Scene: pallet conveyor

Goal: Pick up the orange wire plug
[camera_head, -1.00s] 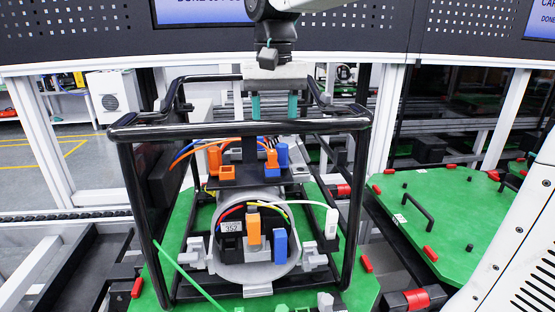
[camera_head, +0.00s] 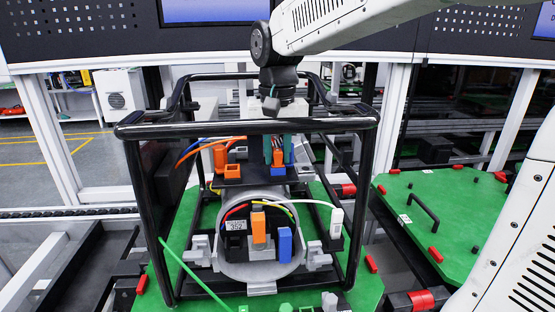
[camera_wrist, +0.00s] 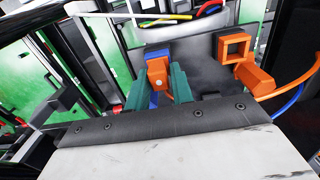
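The orange wire plug (camera_wrist: 157,76) stands at the back of the black wire-block plate in the frame, beside a blue plug. My gripper (camera_head: 278,152) reaches down to it from above. Its two teal fingers stand on either side of the plug, close against it, and look shut on it; the contact is partly hidden. In the wrist view my gripper (camera_wrist: 160,72) also has the orange plug between its fingertips, with blue behind it. The plug appears still at its seat. In the head view the fingers hide part of the plug.
Another orange plug (camera_head: 220,157) with a wire stands to the left on the same plate. A black tube frame (camera_head: 250,127) surrounds the work, with its bar in front of my gripper. Below are an orange block (camera_head: 258,228) and a blue block (camera_head: 285,245). A green pallet (camera_head: 455,210) lies right.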

